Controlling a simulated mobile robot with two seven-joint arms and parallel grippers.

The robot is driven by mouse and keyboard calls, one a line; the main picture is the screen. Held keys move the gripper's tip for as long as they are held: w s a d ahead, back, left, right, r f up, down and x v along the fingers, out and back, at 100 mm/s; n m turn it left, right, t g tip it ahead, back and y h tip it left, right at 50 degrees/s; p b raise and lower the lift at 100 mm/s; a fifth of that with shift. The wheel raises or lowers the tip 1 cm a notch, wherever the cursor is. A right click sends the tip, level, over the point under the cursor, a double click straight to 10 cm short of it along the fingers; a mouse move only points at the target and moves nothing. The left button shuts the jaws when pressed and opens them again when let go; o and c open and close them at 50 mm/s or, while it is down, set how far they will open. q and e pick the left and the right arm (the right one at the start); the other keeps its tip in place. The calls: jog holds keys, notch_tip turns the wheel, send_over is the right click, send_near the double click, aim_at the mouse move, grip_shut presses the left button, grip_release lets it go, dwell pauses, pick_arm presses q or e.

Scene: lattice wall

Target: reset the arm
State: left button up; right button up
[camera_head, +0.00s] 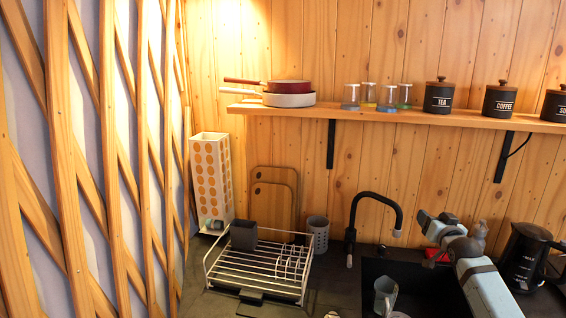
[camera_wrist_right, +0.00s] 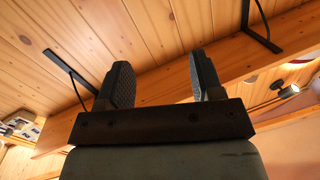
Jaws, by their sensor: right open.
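My right arm (camera_head: 480,280) comes in from the lower right of the head view, over the sink area, with its end bent toward the left. In the right wrist view my right gripper (camera_wrist_right: 160,62) is open, with its two dark ridged fingers apart and nothing between them. Behind the fingers are the wooden wall and the shelf. My left gripper is in neither view.
A wooden shelf (camera_head: 400,115) holds pans (camera_head: 288,99), glasses and dark canisters (camera_head: 438,97). Below are a dish rack (camera_head: 255,272), a black faucet (camera_head: 376,198), a sink (camera_head: 430,290) and a black kettle (camera_head: 525,255). A lattice (camera_head: 62,150) stands at left.

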jog(key=s+a+f+n+g, duration=0.1)
jog(key=s+a+f+n, duration=0.1)
jog(key=s+a+f, duration=0.35)
jog(key=s+a+f+n+g+y, duration=0.1)
jog(key=s+a+f+n, duration=0.1)
jog(key=s+f, duration=0.65)
jog(key=s+a+f+n+g, duration=0.15)
jog(key=s+a+f, duration=0.3)
jog(key=f, duration=0.45)
jog(key=s+a+f+g, duration=0.1)
jog(key=s+a+f, duration=0.2)
jog(key=s, duration=0.7)
jog(key=s+a+f+g+y, duration=0.1)
jog(key=s+a+f, duration=0.2)
jog(key=s, duration=0.7)
jog(key=s+a+f+g+y, duration=0.1)
jog(key=s+a+f, duration=0.2)
jog(key=s, duration=0.8)
jog(key=shift+a+f+m, duration=0.15)
jog(key=shift+a+m, duration=0.2)
jog(key=shift+a, duration=0.45)
